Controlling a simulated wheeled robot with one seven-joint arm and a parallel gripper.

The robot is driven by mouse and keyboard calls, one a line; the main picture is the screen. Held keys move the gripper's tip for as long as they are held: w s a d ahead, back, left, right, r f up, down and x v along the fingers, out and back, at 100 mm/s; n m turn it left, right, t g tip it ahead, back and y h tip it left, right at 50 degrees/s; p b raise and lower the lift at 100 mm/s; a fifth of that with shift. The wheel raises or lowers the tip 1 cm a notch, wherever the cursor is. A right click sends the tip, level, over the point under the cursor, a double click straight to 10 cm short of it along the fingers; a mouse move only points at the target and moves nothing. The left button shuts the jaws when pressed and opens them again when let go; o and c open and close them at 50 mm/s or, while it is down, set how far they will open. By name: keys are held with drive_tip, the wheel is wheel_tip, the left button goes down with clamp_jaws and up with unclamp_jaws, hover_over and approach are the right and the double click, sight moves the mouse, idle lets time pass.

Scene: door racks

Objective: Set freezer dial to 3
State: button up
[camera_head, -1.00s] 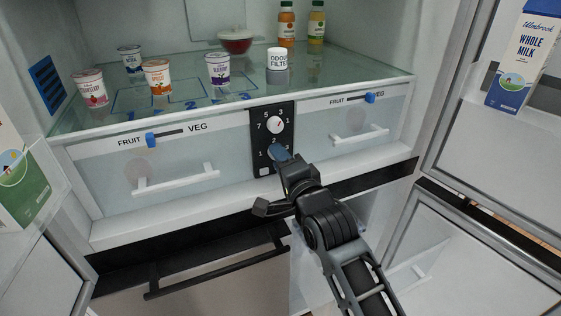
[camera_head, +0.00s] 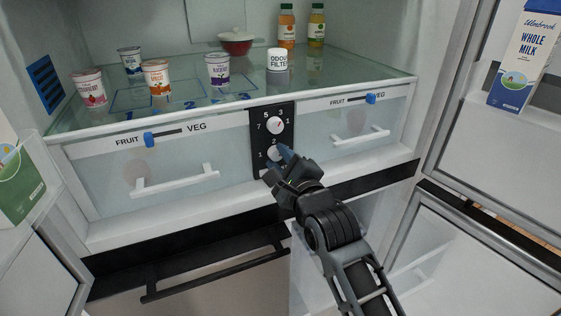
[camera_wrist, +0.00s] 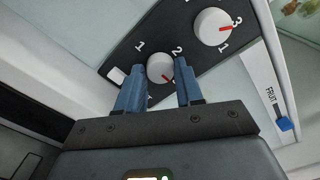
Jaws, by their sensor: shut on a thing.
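The black control panel (camera_head: 258,121) sits between two drawers in the fridge and has two white dials. The lower dial (camera_head: 274,153), with 1 and 2 readable beside it, appears in the wrist view (camera_wrist: 160,68) between my blue fingertips. My gripper (camera_head: 279,158) is shut on this lower dial; it also shows in the wrist view (camera_wrist: 158,88). The dial's red mark points to the lower right in the wrist view, toward the right finger, and the number there is hidden.
The glass shelf (camera_head: 110,120) above holds yogurt cups (camera_head: 156,77), an odour filter (camera_head: 278,64), a red bowl (camera_head: 235,42) and bottles (camera_head: 287,26). Drawer handles (camera_head: 176,180) flank the panel. A milk carton (camera_head: 521,60) stands in the right door.

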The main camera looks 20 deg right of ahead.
drive_tip(key=shift+f+m, duration=0.1)
drive_tip(key=shift+m, duration=0.2)
drive_tip(key=o, duration=1)
drive_tip(key=shift+s, duration=0.1)
drive_tip(key=s, duration=0.7)
drive_tip(key=shift+s+b, duration=0.3)
